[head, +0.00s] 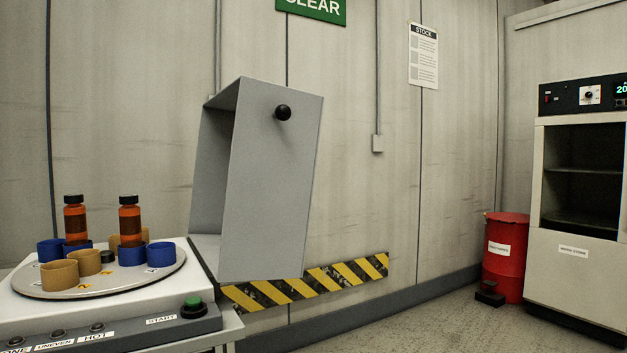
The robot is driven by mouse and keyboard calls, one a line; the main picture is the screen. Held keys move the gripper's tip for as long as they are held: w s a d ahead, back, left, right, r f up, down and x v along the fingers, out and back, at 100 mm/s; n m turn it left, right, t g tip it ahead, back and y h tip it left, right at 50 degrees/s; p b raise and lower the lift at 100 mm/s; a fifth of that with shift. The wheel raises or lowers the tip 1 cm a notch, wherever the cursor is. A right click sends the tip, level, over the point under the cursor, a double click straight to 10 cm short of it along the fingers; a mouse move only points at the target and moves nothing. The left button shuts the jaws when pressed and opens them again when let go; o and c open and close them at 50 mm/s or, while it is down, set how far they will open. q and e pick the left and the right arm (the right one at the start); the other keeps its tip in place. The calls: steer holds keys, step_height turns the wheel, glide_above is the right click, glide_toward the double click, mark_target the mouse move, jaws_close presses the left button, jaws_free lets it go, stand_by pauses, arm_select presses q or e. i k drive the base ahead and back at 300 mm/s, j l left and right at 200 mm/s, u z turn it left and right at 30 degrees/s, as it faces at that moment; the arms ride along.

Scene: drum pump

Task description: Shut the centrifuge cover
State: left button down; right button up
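The centrifuge (120,305) is a grey-white bench unit at the lower left. Its cover (268,180) is a grey box-shaped hood standing raised and tilted at the unit's right side, with its hollow side facing left. A black knob (283,113) is on the cover near its top. The round rotor plate (130,285) is exposed, with blue and tan cups on it. Two orange bottles with dark caps (74,220) (130,221) stand in cups. Neither of my grippers is in view.
A green START button (193,303) and labelled knobs are on the front panel. A yellow-black striped strip (320,285) runs along the wall. A red drum (505,257) and a tall cabinet (580,210) stand at the right.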

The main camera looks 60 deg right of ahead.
mark_target(255, 170)
steer(key=l+z, duration=0.55)
steer(key=z, duration=0.2)
steer(key=i+l+z, duration=0.1)
steer(key=l+z, duration=0.15)
steer(key=z, duration=0.15)
steer(key=i+l+z, duration=0.1)
steer(key=l+z, duration=0.15)
steer(key=z, duration=0.15)
